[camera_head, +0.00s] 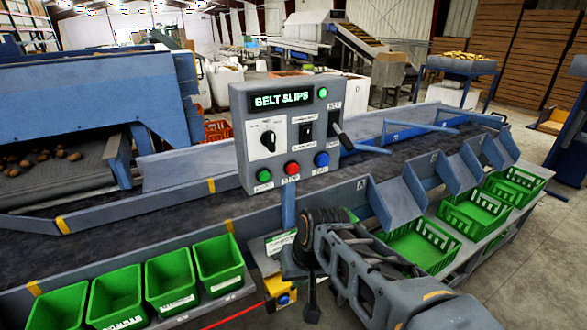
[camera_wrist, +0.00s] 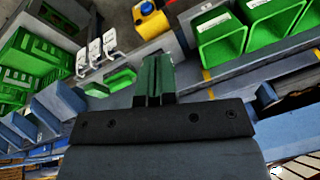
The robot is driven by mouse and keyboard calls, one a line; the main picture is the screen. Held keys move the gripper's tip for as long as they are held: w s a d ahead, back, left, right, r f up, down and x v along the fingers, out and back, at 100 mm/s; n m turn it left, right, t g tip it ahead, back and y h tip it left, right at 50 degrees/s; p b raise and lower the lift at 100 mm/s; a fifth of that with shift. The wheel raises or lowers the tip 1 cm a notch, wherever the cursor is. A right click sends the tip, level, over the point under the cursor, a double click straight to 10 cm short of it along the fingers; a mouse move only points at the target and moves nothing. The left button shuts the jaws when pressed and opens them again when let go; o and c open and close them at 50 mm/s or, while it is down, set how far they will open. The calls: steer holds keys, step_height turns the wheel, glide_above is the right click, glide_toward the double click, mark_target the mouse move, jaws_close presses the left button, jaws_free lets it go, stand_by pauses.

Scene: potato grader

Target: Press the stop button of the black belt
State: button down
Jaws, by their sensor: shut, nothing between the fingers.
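The grey control panel (camera_head: 287,130) stands on a post at the near side of the black belt (camera_head: 375,165). Its display (camera_head: 281,98) reads "BELT SLIPS". Along its lower edge sit a green button (camera_head: 264,176), a red button (camera_head: 292,168) and a blue button (camera_head: 322,159). The red one's small label seems to read STOP. My gripper (camera_wrist: 157,60) is shut and empty, its green fingers together in the wrist view. In the head view my arm reaches in from the lower right, below the panel; its fingertips cannot be made out. The panel's buttons are not seen in the wrist view.
Green bins (camera_head: 170,283) line the belt's near left; green crates (camera_head: 423,243) and slanted blue dividers stand at right. A yellow box (camera_head: 281,288) sits low below the panel.

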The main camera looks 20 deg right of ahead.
mark_target(293, 169)
steer(key=w+d+r+m+t+y+p, duration=0.4)
steer(key=w+d+r+m, duration=0.5)
steer(key=w, duration=0.5)
steer(key=d+m+t+y, duration=0.1)
steer(key=d+t+y, duration=0.1)
steer(key=y, duration=0.1)
steer(key=shift+w+d+m+y, duration=0.3)
steer(key=shift+w+y, duration=0.05)
steer(key=shift+y, duration=0.05)
steer(key=shift+w, duration=0.15)
steer(key=w+a+p, duration=0.1)
steer(key=w+p, duration=0.1)
steer(key=w, duration=0.6)
steer(key=shift+w, duration=0.25)
steer(key=shift+w, duration=0.15)
stand_by(0.9)
steer(key=shift+w+a, duration=0.1)
steer(key=shift+w, duration=0.2)
